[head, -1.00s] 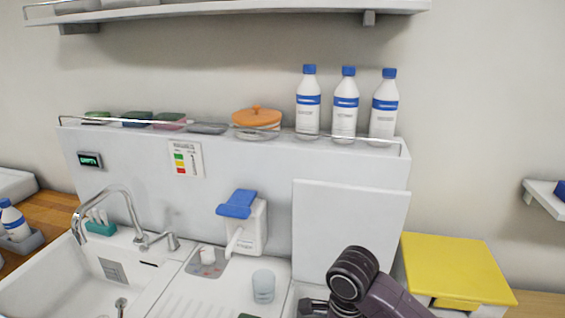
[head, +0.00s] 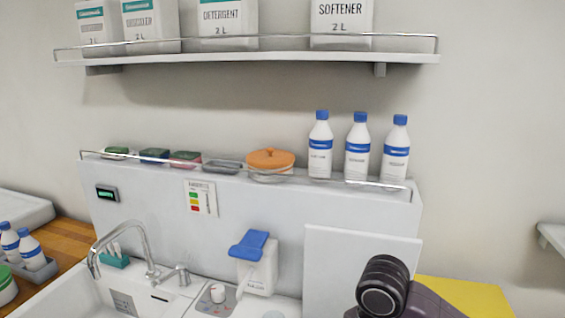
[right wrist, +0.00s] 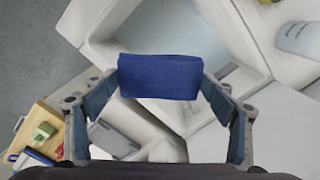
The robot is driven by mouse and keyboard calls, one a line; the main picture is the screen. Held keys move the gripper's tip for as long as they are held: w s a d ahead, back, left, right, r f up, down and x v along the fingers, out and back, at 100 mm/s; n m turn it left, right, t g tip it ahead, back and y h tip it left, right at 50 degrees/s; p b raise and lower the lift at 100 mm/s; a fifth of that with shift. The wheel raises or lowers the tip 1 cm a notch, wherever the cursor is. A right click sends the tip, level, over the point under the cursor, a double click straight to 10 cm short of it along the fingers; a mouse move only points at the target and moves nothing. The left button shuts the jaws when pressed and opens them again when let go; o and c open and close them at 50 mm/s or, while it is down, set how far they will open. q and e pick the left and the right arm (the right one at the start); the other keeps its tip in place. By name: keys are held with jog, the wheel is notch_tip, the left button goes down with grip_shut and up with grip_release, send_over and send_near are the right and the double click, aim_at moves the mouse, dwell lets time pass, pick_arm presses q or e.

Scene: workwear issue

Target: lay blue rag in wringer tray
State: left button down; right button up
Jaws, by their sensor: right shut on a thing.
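The blue rag (right wrist: 160,72) is a folded block held between the two fingers of my right gripper (right wrist: 161,84) in the right wrist view. The gripper is shut on it. Below the rag is a white walled basin or tray (right wrist: 88,22) with a pale grey inside; I cannot tell whether it is the wringer tray. The rag looks held above it, apart from the floor of it. In the head view only part of my right arm shows at the bottom right; its gripper is out of frame there. My left gripper is in neither view.
A sink with a tap (head: 125,238) is at lower left, beside a blue-levered dispenser (head: 255,262) and an upright white panel (head: 362,262). A yellow lid (head: 465,295) is at right. A ledge carries bottles (head: 357,148) and an orange-lidded pot (head: 270,163).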

jog(key=s+d+r+n+b, duration=0.1)
jog(key=s+d+n+b, duration=0.3)
jog(key=s+n, duration=0.3)
jog(key=n, duration=0.5)
jog(key=shift+r, duration=0.15)
jog(key=shift+s, duration=0.1)
